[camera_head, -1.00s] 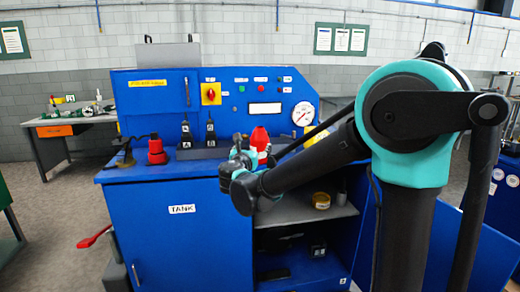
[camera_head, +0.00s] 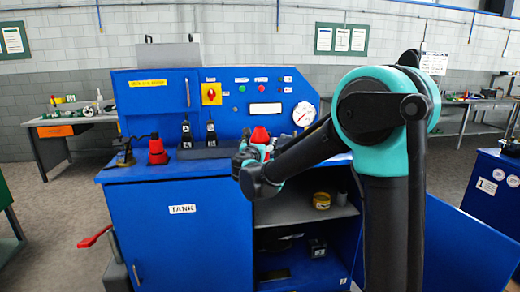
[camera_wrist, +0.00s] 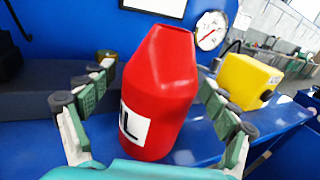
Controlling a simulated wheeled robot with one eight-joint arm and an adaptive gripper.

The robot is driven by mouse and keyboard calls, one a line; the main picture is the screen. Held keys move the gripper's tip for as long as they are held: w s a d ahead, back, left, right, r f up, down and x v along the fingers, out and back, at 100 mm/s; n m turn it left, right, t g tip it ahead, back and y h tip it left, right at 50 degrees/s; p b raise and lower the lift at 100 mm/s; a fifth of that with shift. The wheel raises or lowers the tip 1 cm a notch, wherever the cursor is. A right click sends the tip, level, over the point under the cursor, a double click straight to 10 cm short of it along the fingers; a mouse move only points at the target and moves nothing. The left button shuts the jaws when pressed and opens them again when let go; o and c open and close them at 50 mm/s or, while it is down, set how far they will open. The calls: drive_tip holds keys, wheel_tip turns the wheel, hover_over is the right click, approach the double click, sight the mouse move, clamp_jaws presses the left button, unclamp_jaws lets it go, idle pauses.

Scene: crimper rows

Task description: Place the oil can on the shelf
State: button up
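The red oil can (camera_wrist: 160,95), with a white label ending in "L", stands on the blue cabinet's top between my gripper's fingers in the wrist view. In the head view the oil can (camera_head: 260,136) shows only its upper part; my gripper hides the rest. My gripper (camera_wrist: 157,75) is open, with one finger on each side of the can and a small gap seen at the tips. In the head view my gripper (camera_head: 250,157) is at the cabinet top's front. The grey shelf (camera_head: 340,213) is inside the open cabinet, below and right of my gripper.
A yellow tin (camera_head: 321,200) stands on the shelf. A black box (camera_head: 317,248) is in the compartment below. A second red container (camera_head: 157,150) stands at the left of the cabinet top. A yellow box (camera_wrist: 246,80) stands right of the can. The open cabinet door (camera_head: 455,235) juts out at right.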

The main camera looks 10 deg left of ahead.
drive_tip(key=c, duration=1.5)
drive_tip(key=shift+c, duration=0.2)
drive_tip(key=shift+r, duration=0.15)
